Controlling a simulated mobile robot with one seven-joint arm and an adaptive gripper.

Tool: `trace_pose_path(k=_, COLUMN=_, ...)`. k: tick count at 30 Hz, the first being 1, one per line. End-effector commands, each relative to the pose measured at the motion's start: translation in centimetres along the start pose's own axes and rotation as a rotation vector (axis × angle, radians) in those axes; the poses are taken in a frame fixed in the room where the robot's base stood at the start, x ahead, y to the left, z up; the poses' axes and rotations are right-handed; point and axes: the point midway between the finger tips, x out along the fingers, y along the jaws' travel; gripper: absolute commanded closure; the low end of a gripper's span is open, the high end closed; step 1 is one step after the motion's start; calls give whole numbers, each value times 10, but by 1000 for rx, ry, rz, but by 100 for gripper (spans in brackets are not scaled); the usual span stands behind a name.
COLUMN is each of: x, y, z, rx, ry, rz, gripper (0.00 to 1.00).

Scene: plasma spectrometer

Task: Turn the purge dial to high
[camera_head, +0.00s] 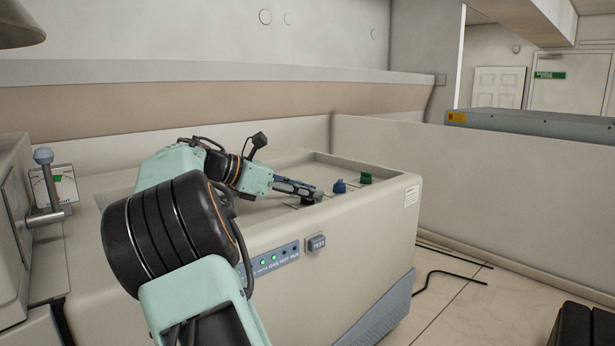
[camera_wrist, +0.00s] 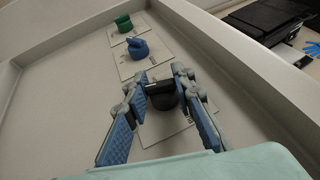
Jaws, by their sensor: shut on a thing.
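A black dial (camera_wrist: 162,98) sits on a pale label plate in the recessed top panel of the spectrometer (camera_head: 370,225). My gripper (camera_wrist: 161,80) reaches down to it, with one blue-padded finger on each side, shut on the dial. A blue dial (camera_wrist: 137,48) and a green dial (camera_wrist: 123,23) stand in a row beyond it; the blue (camera_head: 339,186) and green (camera_head: 365,178) dials also show in the head view. The plate lettering is too small to read, so I cannot tell which dial is marked purge, nor the black dial's setting.
The raised rim (camera_wrist: 240,105) of the recessed panel runs close beside my gripper. A TEST button (camera_head: 316,243) and lit green lamps are on the front face. A lever with a grey ball knob (camera_head: 43,156) and a gauge (camera_head: 64,188) stand at left.

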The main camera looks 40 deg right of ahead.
Motion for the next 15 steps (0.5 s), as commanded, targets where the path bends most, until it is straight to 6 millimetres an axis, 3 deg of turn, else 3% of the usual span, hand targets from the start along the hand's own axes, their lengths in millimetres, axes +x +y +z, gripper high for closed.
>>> trace_pose_path(k=15, x=0, y=1, z=0, rx=83, ry=-3, rz=-190, gripper=100)
